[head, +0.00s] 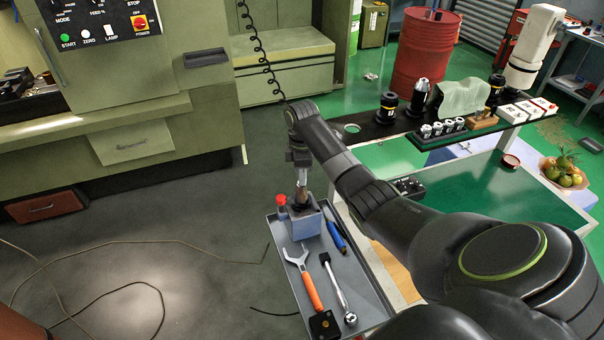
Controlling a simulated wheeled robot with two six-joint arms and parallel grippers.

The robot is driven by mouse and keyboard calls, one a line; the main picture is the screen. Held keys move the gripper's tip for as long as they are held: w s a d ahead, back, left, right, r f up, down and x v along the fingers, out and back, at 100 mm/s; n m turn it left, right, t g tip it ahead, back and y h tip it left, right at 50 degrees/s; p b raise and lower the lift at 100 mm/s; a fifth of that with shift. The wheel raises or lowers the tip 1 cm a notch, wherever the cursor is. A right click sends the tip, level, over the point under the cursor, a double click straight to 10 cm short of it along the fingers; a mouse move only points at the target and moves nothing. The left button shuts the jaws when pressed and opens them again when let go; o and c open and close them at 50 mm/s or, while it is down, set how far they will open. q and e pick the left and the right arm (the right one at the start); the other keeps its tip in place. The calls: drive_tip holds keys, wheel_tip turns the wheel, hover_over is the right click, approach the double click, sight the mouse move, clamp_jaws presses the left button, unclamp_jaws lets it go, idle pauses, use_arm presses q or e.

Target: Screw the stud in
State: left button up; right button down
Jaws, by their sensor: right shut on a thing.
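My right gripper (301,185) points down over the blue-grey block (304,226) at the far end of the grey tool tray (376,297). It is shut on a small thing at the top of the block. The fingers cover most of that thing, so I cannot tell for sure that it is the stud or how deep it sits. A dark round part (300,205) shows on the block just under the fingertips. My left gripper is out of view.
A red-capped bottle (282,208) stands beside the block. The tray also holds an orange-handled wrench (308,282), a ratchet (337,288), a blue-handled tool (337,238) and a black piece (324,325). A shelf (375,132) with tool holders is behind my right arm.

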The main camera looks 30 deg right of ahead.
drive_tip(key=m, duration=0.4)
drive_tip(key=shift+m, duration=1)
drive_tip(key=m, duration=0.6)
drive_tip(key=shift+a, duration=0.1)
drive_tip(key=shift+m, duration=0.5)
drive_tip(key=m, duration=0.5)
